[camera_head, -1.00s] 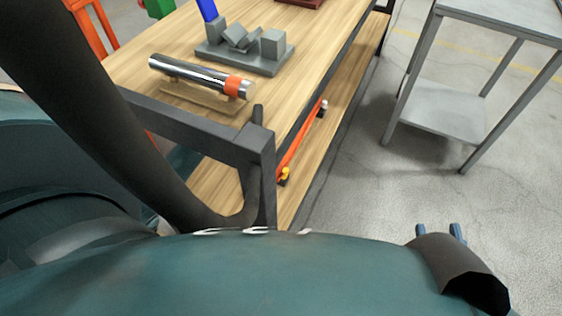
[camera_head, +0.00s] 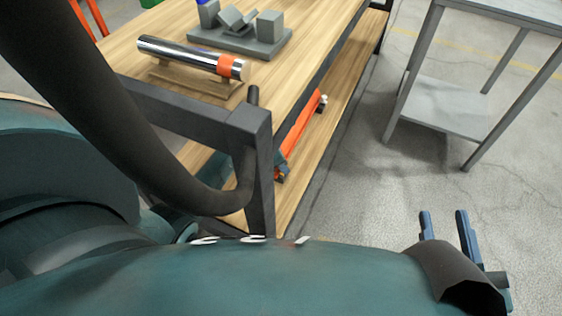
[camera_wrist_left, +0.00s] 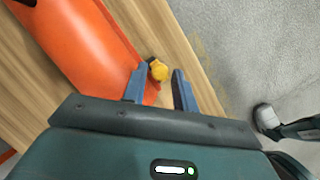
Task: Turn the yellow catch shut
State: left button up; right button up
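The yellow catch (camera_wrist_left: 158,70) is a small knob at the edge of an orange body (camera_wrist_left: 80,45) on the lower wooden shelf. In the left wrist view it sits between the tips of my left gripper (camera_wrist_left: 160,84), nearer the left finger. The fingers are apart; I cannot tell if the left one touches it. In the head view the orange body (camera_head: 303,125) shows beyond the bench post, with my left gripper (camera_head: 281,172) at its near end, small and partly hidden. My right gripper (camera_head: 444,228) is open and empty over the floor at the lower right.
The dark bench post (camera_head: 259,170) stands close beside my left gripper. A chrome cylinder with an orange band (camera_head: 190,55) and a grey block fixture (camera_head: 240,38) rest on the bench top. A grey metal table (camera_head: 435,105) stands right, with clear floor between.

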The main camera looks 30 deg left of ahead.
pick_arm(q)
jog(key=shift+c, duration=0.5)
grip_shut()
